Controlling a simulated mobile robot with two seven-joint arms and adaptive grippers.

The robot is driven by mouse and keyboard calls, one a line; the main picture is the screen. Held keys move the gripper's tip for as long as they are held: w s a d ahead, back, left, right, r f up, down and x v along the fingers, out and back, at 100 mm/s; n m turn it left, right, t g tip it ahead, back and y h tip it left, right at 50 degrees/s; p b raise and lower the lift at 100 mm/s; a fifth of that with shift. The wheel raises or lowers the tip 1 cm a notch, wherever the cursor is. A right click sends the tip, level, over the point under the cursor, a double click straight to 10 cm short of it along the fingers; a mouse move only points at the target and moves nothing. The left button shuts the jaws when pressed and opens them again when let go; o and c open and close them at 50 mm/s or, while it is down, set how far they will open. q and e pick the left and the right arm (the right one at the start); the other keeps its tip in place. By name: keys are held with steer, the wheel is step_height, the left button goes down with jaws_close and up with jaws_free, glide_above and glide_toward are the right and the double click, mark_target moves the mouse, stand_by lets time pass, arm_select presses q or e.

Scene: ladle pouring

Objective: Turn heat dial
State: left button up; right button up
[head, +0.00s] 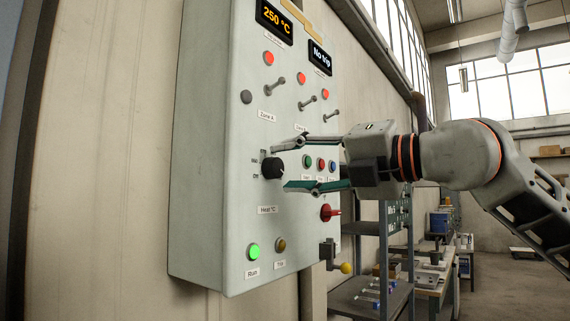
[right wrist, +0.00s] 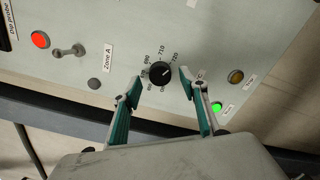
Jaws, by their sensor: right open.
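The black heat dial (head: 273,168) sits on the grey control panel (head: 225,230), above a label reading Heat °C. In the right wrist view the dial (right wrist: 160,73) has a white pointer line and a numbered scale around it. My right gripper (head: 277,166) is open, with one finger above the dial and one below it in the head view. In the right wrist view the fingertips (right wrist: 160,78) lie on either side of the dial, with a gap to it. Whether they touch the panel cannot be told. My left gripper is out of view.
The panel has a 250 °C display (head: 274,20), a No trip display (head: 320,56), several toggle switches and red lamps. A shelf rack (head: 372,295) stands behind at right.

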steer(key=shift+x, duration=0.8)
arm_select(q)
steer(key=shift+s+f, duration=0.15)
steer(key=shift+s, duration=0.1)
arm_select(e)
steer(key=shift+w+a, duration=0.1)
steer(key=c, duration=1.1)
